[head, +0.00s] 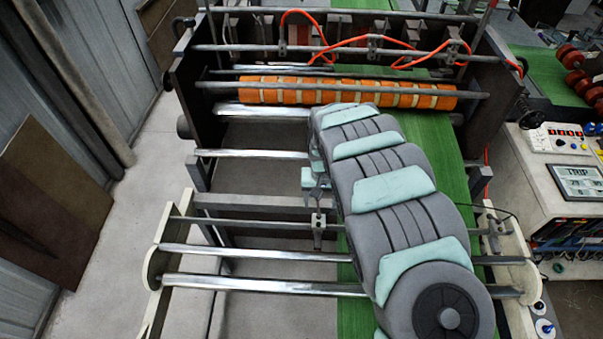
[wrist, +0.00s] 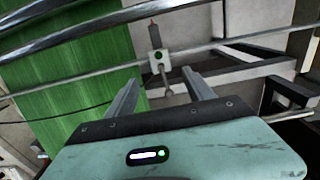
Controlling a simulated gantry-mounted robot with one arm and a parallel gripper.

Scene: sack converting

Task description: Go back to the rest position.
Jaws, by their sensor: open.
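My gripper (wrist: 160,77) shows in the wrist view with its two grey fingers spread apart and nothing between them. Beyond the fingers, a small pale block with a green spot (wrist: 158,57) sits on a metal rail, with a short rod hanging from it. I cannot tell whether the fingers touch anything, but they look apart from it. In the head view my grey and teal arm reaches from the lower right up over the machine. My gripper (head: 312,180) shows there only in part, left of the arm, above the rails. Its fingertips are hard to make out.
A green web (head: 432,135) runs under my arm and also shows in the wrist view (wrist: 70,75). An orange banded roller (head: 290,92) lies behind, with red hoses above. Steel rails (head: 260,288) cross the front. A control box (head: 575,180) reading "TRIP" stands right. Floor at left is clear.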

